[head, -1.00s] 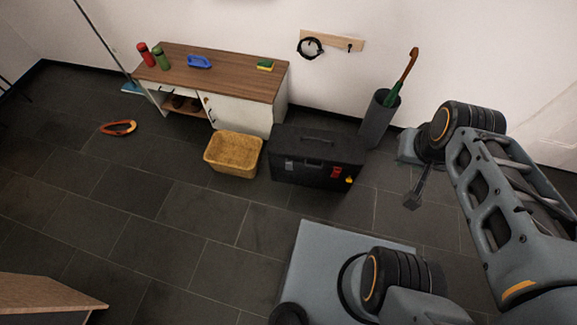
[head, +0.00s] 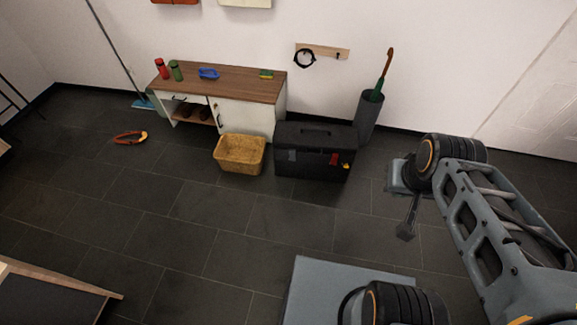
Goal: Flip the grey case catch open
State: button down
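The black case (head: 316,165) stands on the floor, closed, with a handle on its lid. A grey catch (head: 291,155) is on the left of its front face, and a red catch (head: 334,159) is on the right with a small yellow piece (head: 346,166) beside it. The grey catch looks flat against the case, but it is too small to tell its exact state. My gripper (head: 405,233) hangs to the right of the case and nearer to me, apart from it. Its fingers are too small and dark to tell open from shut.
A yellow basket (head: 239,155) stands close to the case's left. A cabinet (head: 250,116) is behind the basket, and an umbrella stand (head: 368,115) is behind the case to the right. An orange-and-black object (head: 130,137) lies far left. The floor before the case is clear.

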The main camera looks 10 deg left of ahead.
aim_at(292, 151)
jog(key=k, duration=0.3)
jog(key=u, duration=0.7)
jog(key=i, duration=0.6)
jog(key=u, duration=0.95)
jog(key=i, duration=1.6)
jog(key=z, duration=0.95)
jog(key=i, duration=0.4)
jog(key=z, duration=0.45)
